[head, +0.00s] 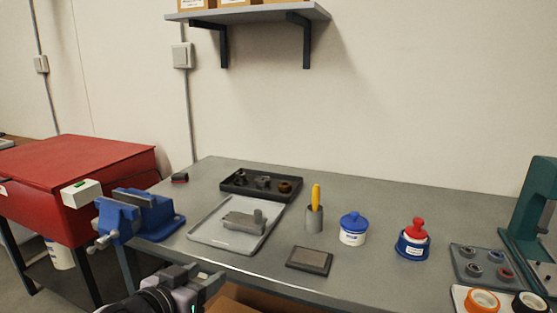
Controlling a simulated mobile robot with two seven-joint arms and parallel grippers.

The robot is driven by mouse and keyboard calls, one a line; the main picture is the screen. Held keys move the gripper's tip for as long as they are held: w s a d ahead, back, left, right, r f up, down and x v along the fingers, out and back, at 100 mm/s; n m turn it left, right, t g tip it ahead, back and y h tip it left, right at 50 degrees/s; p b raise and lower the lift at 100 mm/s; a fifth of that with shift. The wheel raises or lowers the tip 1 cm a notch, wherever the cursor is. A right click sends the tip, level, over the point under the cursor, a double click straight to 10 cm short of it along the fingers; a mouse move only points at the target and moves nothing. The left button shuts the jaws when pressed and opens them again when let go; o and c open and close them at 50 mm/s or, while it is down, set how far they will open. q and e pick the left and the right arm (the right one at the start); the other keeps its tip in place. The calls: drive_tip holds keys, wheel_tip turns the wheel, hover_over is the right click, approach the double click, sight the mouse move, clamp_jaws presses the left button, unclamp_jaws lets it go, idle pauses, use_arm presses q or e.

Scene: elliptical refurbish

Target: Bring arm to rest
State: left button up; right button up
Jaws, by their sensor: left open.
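My left gripper (207,279) shows at the bottom of the head view, left of the middle. It is open and nothing shows between its fingers. It is at the front edge of the grey workbench (390,278), in front of a light grey tray (205,238) and apart from it as far as I can tell. Part of my left arm shows behind the gripper at the bottom edge. My right gripper does not show.
A blue vise (145,215) is clamped at the bench's left corner. A grey metal part (245,221) lies in the tray. A dark parts tray (262,185), dark pad (309,259), yellow-handled tool (316,197), blue-lidded jar (353,229) and green press (535,220) stand on the bench.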

use_arm(q)
drive_tip(key=s+a+f+n+g+y+p, duration=0.1)
drive_tip(key=s+a+f, duration=0.2)
drive_tip(key=s+f, duration=0.8)
drive_tip(key=s+a+f+g+y+p, duration=0.1)
drive_tip(key=s+a+f+y, duration=0.1)
drive_tip(key=s+f, duration=1)
drive_tip(key=shift+a+f+n+g, duration=0.4)
drive_tip(key=shift+f, duration=0.4)
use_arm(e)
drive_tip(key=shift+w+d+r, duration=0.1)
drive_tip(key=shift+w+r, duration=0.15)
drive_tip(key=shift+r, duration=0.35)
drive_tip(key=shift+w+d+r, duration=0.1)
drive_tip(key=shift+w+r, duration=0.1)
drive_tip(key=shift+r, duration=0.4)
